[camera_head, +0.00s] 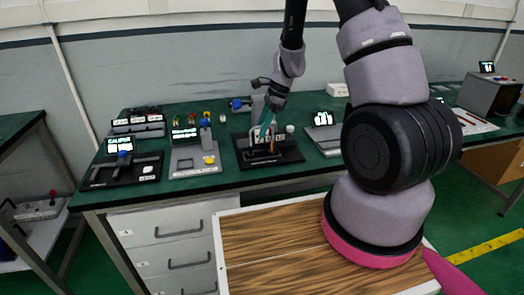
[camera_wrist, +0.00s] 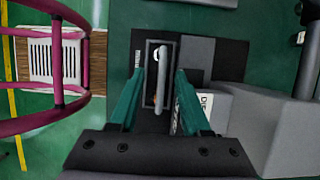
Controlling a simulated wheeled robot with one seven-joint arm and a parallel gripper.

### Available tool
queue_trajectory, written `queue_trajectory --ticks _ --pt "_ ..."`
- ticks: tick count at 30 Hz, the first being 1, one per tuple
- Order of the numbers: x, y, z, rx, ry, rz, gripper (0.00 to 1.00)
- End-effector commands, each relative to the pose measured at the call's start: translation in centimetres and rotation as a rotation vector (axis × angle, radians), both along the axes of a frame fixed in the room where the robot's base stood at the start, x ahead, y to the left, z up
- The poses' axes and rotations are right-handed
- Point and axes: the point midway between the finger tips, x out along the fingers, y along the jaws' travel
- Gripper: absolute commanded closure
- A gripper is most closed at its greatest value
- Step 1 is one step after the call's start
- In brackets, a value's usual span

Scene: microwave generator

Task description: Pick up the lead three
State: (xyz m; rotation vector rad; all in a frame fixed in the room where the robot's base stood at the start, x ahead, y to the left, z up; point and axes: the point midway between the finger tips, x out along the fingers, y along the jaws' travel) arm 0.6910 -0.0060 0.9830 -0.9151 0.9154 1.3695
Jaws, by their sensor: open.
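My gripper (camera_wrist: 160,74) is open, its two green fingers pointing down over a black fixture (camera_wrist: 228,60) on the green bench. Between the fingers in the wrist view lies a grey-framed dark slot with a slim pale bar (camera_wrist: 161,85) along it; neither finger visibly touches the bar. I cannot tell for sure whether this bar is the lead three; no readable mark names it. In the head view my gripper (camera_head: 266,128) is above the same black fixture (camera_head: 286,154), and its fingers partly hide the upright part there.
A grey block (camera_wrist: 275,125) with a lettered white face stands close right of the fingers in the wrist view. In the head view, a grey device (camera_head: 195,158) with a screen and yellow knob stands left of the fixture, another screen unit (camera_head: 322,122) right. A wood-topped surface (camera_head: 270,240) is in front.

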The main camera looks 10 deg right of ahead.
Motion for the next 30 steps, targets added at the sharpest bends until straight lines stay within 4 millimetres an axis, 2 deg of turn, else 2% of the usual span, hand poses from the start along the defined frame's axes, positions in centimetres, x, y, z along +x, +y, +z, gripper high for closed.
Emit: queue_trajectory --ticks 3,6,14,15,17,18,19,30 --pt "0.1 0.7 -1.8 0.0 0.004 0.001 0.53" --pt "0.1 1.2 -2.8 0.0 0.001 0.002 0.53" --pt "0.2 1.3 -3.2 0.0 -0.001 0.0 0.53" --pt "0.2 1.3 -3.2 0.0 -0.001 0.0 0.56" --pt "0.1 1.3 -3.2 0.0 0.0 0.0 0.79" --pt "0.1 1.3 -3.2 0.0 0.0 0.0 0.95" --pt "0.1 1.3 -3.2 0.0 0.0 0.0 1.0" --pt "0.2 1.3 -2.8 0.0 -0.002 0.001 1.0"
